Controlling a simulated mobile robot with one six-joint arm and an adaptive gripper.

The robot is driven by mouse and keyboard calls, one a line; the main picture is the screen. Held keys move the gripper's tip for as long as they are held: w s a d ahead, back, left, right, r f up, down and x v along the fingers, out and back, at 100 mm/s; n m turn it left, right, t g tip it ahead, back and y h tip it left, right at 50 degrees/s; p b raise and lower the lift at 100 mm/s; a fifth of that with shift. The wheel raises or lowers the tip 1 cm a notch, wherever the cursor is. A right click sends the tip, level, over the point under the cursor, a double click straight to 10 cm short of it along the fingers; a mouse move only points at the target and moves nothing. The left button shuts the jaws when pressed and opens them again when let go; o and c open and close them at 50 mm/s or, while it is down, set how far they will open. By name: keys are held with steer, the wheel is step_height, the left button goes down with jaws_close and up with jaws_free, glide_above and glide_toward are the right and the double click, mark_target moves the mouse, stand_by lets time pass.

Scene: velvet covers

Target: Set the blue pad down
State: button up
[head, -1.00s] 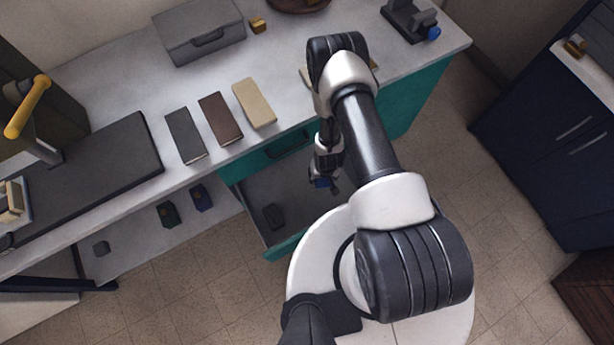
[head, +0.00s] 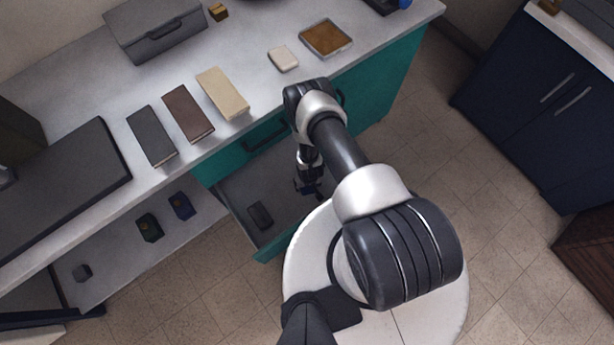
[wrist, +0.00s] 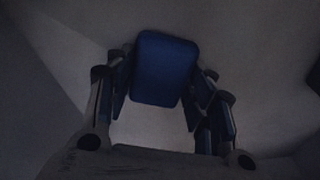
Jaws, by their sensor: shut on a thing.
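The blue pad (wrist: 163,70) is a rounded rectangular block, held between the two fingers of my gripper (wrist: 160,90) in the wrist view. My gripper is shut on it. In the head view my gripper (head: 309,188) hangs over the open drawer (head: 236,207) of the teal cabinet, and a small bit of blue shows at its tip. The wrist view is dark, with a pale grey surface beyond the pad. I cannot tell whether the pad touches the drawer floor.
A dark block (head: 260,215) lies in the drawer, left of my gripper. The counter above holds a grey book (head: 152,136), a brown book (head: 188,113), a tan book (head: 222,93), a white block (head: 283,59) and a brown-topped square tray (head: 347,38). A lower shelf (head: 120,258) holds small items.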

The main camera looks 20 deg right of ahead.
mark_target(308, 188)
steer(key=shift+f, duration=0.3)
steer(key=shift+f, duration=0.15)
steer(key=o, duration=0.9)
steer(key=shift+c, duration=0.2)
step_height(308, 188, up, 12)
steer(key=s+p, duration=0.1)
steer(key=p, duration=0.4)
steer(key=shift+s, duration=0.4)
steer(key=shift+r+p, duration=0.25)
steer(key=shift+p, duration=0.05)
